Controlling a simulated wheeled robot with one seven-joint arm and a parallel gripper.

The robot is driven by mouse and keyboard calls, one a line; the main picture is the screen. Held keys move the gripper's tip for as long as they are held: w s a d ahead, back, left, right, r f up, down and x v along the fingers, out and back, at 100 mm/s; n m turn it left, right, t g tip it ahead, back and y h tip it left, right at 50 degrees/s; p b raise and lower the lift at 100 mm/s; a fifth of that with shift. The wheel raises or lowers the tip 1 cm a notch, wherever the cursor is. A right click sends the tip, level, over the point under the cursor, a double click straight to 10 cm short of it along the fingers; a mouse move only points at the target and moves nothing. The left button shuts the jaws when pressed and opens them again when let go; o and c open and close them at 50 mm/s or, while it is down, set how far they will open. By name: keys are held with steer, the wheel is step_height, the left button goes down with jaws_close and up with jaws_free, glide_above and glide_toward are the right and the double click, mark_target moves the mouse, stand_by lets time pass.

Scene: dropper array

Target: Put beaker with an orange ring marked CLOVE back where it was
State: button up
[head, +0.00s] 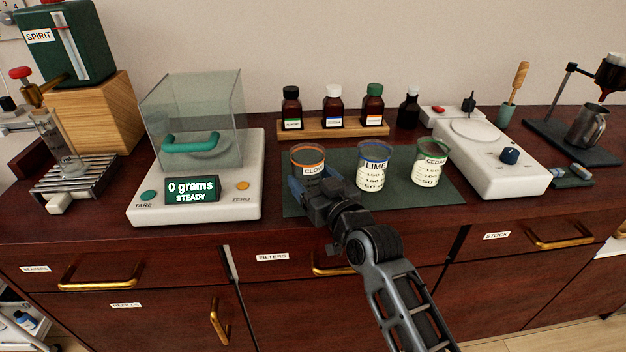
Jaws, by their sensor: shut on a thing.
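The CLOVE beaker (308,157), with an orange ring at its rim, is at the left end of a row of beakers on the dark green mat (408,203). My gripper (309,188) is shut on it from the front and hides its lower part. I cannot tell whether its base touches the mat. The blue-ringed LIME beaker (374,168) stands upright to its right, with a gap between them. The green-ringed CEDAR beaker (430,163) stands upright farther right on the mat.
A balance (195,205) with a glass hood and a "0 grams" display stands left of the mat. A wooden rack (300,129) of small bottles is behind the beakers. A white hotplate-like device (500,175) stands to the right. The mat's front right is clear.

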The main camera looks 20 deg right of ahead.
steer(key=shift+f, duration=0.1)
steer(key=o, duration=1.4)
steer(key=shift+s, duration=0.1)
steer(key=s, duration=0.8)
steer(key=s+r+b, duration=0.1)
steer(key=s, duration=0.2)
steer(key=shift+s+d, duration=0.35)
steer(key=shift+s, duration=0.05)
steer(key=shift+f, duration=0.1)
